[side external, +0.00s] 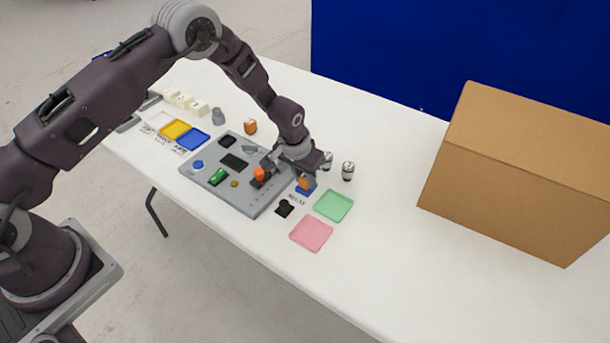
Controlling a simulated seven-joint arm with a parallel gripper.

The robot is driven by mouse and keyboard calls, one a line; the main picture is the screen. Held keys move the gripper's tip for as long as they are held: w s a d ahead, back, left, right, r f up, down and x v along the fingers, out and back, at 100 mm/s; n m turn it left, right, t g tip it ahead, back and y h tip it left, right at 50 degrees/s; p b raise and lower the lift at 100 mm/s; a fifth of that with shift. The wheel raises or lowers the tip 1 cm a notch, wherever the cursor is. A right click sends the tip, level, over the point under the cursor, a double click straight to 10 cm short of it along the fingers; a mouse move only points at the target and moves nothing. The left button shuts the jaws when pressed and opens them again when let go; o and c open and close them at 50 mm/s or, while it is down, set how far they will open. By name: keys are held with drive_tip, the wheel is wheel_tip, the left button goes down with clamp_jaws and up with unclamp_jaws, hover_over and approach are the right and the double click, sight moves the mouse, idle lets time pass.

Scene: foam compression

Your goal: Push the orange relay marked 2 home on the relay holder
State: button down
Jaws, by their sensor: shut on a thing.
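My gripper (304,177) is low at the right edge of the grey board, its fingers pointing down. It is shut on a small orange block (307,184), mostly hidden by the fingers, just above or on a blue piece (304,192) beside the printed word RELAY. Another orange block (259,174) stands on the grey board, on a dark base (257,184), left of my gripper. A third orange block (250,126) stands on the table behind the board. No number is legible on any of them, so I cannot tell which is marked 2.
The grey board (200,170) carries a green part, a blue button and black parts. Two dark-and-silver cylinders (348,171) stand right of my gripper. Green (334,206) and pink (311,233) squares and a small black part (284,208) lie in front. A cardboard box (520,180) stands at right.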

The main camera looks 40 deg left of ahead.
drive_tip(key=shift+f, duration=0.1)
drive_tip(key=c, duration=1.1)
unclamp_jaws()
drive_tip(key=s+a+r, duration=0.1)
drive_tip(key=s+r, duration=0.2)
drive_tip(key=r, duration=0.6)
drive_tip(key=s+a+r+t, duration=0.1)
drive_tip(key=s+r, duration=0.2)
drive_tip(key=r, duration=0.6)
drive_tip(key=s+a+r, duration=0.1)
drive_tip(key=s+r, duration=0.3)
drive_tip(key=r, duration=0.5)
drive_tip(key=s+a+r, duration=0.2)
drive_tip(key=s+r, duration=0.6)
drive_tip(key=s, duration=0.2)
drive_tip(key=s+t, duration=0.1)
drive_tip(key=s, duration=1.5)
drive_tip(key=shift+s+a+r+t, duration=0.15)
drive_tip(key=shift+a+r+t, duration=0.25)
drive_tip(key=shift+a, duration=0.05)
